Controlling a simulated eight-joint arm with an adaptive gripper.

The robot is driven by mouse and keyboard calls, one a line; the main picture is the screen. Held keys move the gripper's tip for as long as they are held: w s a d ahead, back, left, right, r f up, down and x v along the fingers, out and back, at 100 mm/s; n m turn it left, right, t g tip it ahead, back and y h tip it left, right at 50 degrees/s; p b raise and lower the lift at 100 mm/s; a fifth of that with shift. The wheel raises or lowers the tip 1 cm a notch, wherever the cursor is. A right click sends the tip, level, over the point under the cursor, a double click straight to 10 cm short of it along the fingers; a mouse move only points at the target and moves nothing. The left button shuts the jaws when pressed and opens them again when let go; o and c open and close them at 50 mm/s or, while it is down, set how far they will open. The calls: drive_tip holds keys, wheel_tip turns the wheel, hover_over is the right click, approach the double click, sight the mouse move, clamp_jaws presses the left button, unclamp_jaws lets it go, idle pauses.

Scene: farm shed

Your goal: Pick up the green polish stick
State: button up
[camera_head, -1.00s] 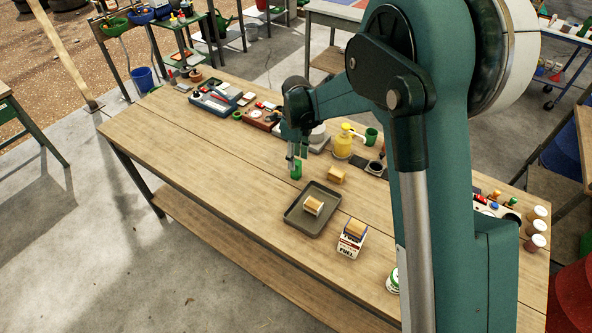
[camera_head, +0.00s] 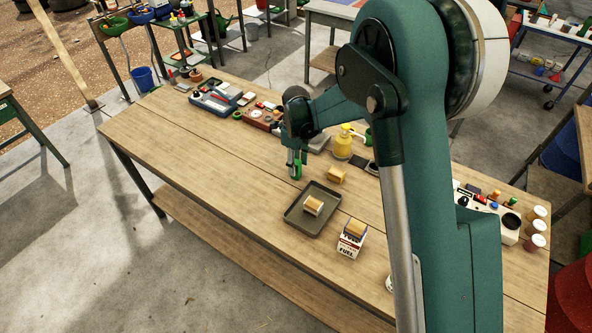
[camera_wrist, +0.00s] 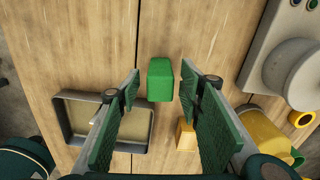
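The green polish stick (camera_head: 298,171) stands on the wooden table (camera_head: 215,150), behind and left of the dark tray (camera_head: 290,215). In the wrist view the stick (camera_wrist: 160,80) shows as a green block with a clear gap to the finger on each side. My gripper (camera_head: 294,166) is low over the stick, its fingers partly covering it in the head view. In the wrist view my gripper (camera_wrist: 160,72) is open, with a finger on either side of the stick and none seen touching it.
A fuel carton (camera_head: 351,243) stands nearer. The table's left part is clear.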

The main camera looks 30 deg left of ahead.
drive_tip(key=c, duration=0.9)
drive_tip(key=shift+o, duration=0.2)
drive_tip(key=shift+r, duration=0.1)
drive_tip(key=shift+r, duration=4.9)
